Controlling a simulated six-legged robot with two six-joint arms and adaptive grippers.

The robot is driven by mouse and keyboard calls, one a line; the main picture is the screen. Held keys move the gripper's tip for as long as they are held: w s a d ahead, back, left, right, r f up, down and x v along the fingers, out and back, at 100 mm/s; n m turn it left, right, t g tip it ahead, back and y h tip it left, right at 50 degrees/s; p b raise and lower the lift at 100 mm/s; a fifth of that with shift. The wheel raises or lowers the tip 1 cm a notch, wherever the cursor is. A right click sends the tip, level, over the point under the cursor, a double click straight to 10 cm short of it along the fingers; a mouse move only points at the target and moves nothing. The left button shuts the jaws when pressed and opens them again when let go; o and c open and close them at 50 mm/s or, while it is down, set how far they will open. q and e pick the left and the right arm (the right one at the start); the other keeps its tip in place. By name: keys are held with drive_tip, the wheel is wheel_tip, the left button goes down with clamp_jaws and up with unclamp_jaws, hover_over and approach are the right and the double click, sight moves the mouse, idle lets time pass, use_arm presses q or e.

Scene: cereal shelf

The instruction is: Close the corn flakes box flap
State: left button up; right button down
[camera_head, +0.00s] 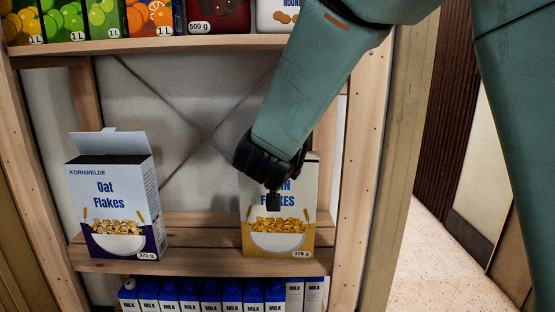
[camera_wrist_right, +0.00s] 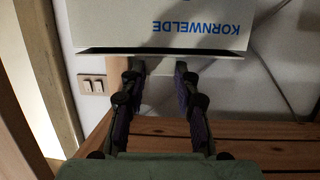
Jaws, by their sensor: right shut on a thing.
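The corn flakes box (camera_head: 278,240) stands upright on the wooden shelf at the right. My right gripper (camera_head: 273,196) is in front of its upper part and hides most of its top and lettering. In the right wrist view the box (camera_wrist_right: 150,25) appears upside down, with a narrow dark gap along its top edge. A pale flap (camera_wrist_right: 160,67) lies along that gap, between the fingertips of the right gripper (camera_wrist_right: 159,72). The fingers stand apart with the flap's tab between them. My left gripper is in neither view.
An oat flakes box (camera_head: 113,195) with its flap raised stands at the left of the same shelf (camera_head: 200,262). Several milk cartons (camera_head: 210,297) are below and juice cartons (camera_head: 100,18) above. A wooden post (camera_head: 362,150) borders the right side. The shelf between the boxes is clear.

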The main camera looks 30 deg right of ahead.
drive_tip(key=shift+s+f+t+b, duration=0.1)
drive_tip(key=shift+f+t+b, duration=0.2)
drive_tip(key=shift+b, duration=0.3)
drive_tip(key=c, duration=1)
unclamp_jaws()
drive_tip(key=shift+o, duration=0.2)
drive_tip(key=shift+r, duration=0.1)
